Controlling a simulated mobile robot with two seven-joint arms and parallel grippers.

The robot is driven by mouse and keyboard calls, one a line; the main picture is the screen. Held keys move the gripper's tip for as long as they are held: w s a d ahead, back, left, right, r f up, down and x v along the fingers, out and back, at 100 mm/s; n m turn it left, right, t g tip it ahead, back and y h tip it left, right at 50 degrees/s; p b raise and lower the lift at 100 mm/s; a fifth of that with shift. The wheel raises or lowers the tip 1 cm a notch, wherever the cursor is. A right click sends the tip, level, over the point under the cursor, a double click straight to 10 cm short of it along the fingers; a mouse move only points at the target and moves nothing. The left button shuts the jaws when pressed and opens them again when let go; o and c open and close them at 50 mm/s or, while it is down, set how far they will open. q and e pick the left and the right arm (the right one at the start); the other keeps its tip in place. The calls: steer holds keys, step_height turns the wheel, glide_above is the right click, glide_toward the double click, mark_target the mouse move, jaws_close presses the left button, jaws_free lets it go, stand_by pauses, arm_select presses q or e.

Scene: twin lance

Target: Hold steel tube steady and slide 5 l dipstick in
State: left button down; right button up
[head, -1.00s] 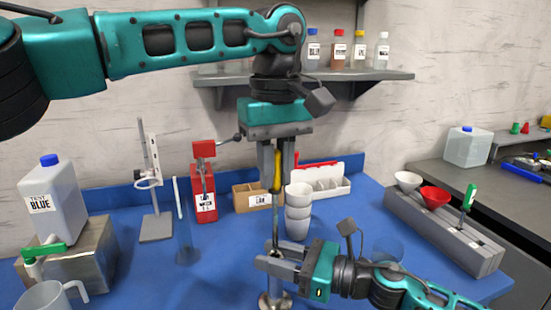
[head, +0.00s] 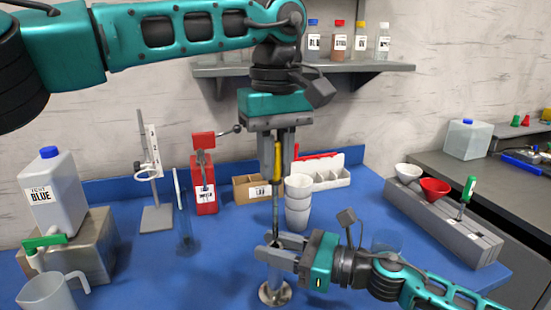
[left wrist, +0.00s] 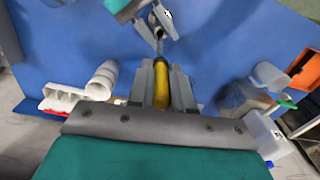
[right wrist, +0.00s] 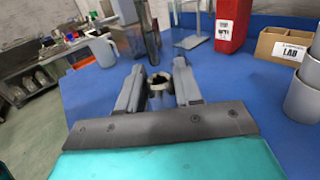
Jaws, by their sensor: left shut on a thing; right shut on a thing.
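My left gripper (head: 277,172) is shut on the yellow handle of the dipstick (head: 278,158), which hangs about upright with its thin rod pointing down. The dipstick also shows in the left wrist view (left wrist: 161,84). My right gripper (head: 272,248) is shut on the upper part of the steel tube (head: 274,278), which stands upright on a round foot on the blue table. The tube's open mouth shows between the jaws in the right wrist view (right wrist: 159,82). The rod's lower end meets the mouth area; I cannot tell whether it is inside.
Stacked white cups (head: 298,205) stand just behind the tube. A red box (head: 203,185), a cardboard tray (head: 246,190) and a stand (head: 156,218) are farther back. A grey rack with funnels (head: 440,220) is at right; a blue-labelled jug (head: 50,195) is at left.

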arm_select(q)
steer(key=shift+f, duration=6.45)
steer(key=c, duration=1)
jaws_free()
steer(key=shift+o, duration=0.2)
steer(key=shift+s, duration=0.1)
step_height(320, 180, up, 19)
steer(key=shift+r, duration=0.1)
steer(key=shift+w+r, duration=0.1)
steer(key=shift+w, duration=0.1)
step_height(320, 180, up, 7)
steer(key=n, duration=0.2)
glide_above(276, 229)
steer(key=shift+w+r, duration=0.2)
steer(key=shift+r, duration=0.7)
